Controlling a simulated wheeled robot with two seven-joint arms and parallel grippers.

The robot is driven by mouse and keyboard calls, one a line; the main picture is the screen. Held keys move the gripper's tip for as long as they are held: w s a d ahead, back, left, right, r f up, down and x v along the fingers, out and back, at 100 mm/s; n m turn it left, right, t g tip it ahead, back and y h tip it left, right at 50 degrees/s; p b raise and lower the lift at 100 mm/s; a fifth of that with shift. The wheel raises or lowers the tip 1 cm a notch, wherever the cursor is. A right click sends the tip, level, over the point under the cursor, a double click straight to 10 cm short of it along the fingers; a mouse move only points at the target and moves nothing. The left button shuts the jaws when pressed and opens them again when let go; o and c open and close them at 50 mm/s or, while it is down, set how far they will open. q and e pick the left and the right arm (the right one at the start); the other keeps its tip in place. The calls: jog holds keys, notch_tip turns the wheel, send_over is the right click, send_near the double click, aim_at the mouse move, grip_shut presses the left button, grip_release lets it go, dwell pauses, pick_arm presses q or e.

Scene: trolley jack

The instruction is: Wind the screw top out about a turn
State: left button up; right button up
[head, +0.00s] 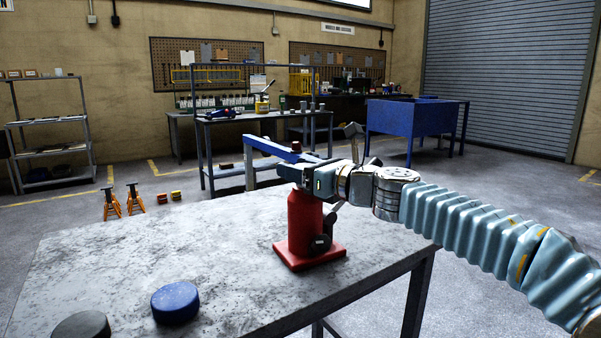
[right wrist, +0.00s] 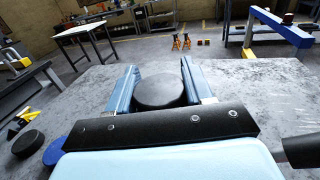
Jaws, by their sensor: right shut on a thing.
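The red jack (head: 302,225) stands upright on its square red base near the table's right side. Its screw top (right wrist: 160,91) is a dark round disc, seen from above in the right wrist view. My right gripper (head: 296,172) is at the top of the jack, its arm coming in from the right. In the right wrist view its two blue fingers (right wrist: 160,88) lie on either side of the screw top and are shut on it. The screw thread below is hidden by the gripper. My left gripper is in neither view.
A blue disc (head: 175,302) and a dark disc (head: 82,325) lie on the table (head: 120,255) at the front left. A dark knob (head: 320,244) sits low on the jack. A blue beam (head: 268,147) shows behind. Most of the left tabletop is clear.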

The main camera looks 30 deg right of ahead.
jog(key=n+g+y, duration=0.1)
jog(key=y, duration=0.1)
jog(key=n+g+y, duration=0.1)
jog(key=n+y, duration=0.1)
jog(key=n+g+y, duration=0.1)
jog(key=shift+a+f+g+y, duration=0.2)
jog(key=shift+f+g+y, duration=0.1)
jog(key=shift+f+y, duration=0.1)
jog(key=shift+s+a+n+g+y+p, duration=0.1)
jog(key=shift+n+g+y+p, duration=0.05)
jog(key=shift+n+g+y, duration=0.75)
jog(key=shift+s+a+n+g+y+p, duration=0.1)
jog(key=shift+s+n+g+y, duration=0.05)
jog(key=shift+n+g+y, duration=0.65)
jog(key=shift+s+a+n+g+y+p, duration=0.15)
jog(key=shift+n+g+y, duration=0.45)
jog(key=shift+g, duration=0.5)
jog(key=shift+n, duration=0.3)
jog(key=o, duration=1)
jog(key=shift+w, duration=0.1)
jog(key=shift+d+r, duration=0.1)
jog(key=shift+r, duration=0.1)
jog(key=v, duration=1.3)
jog(key=shift+d, duration=0.35)
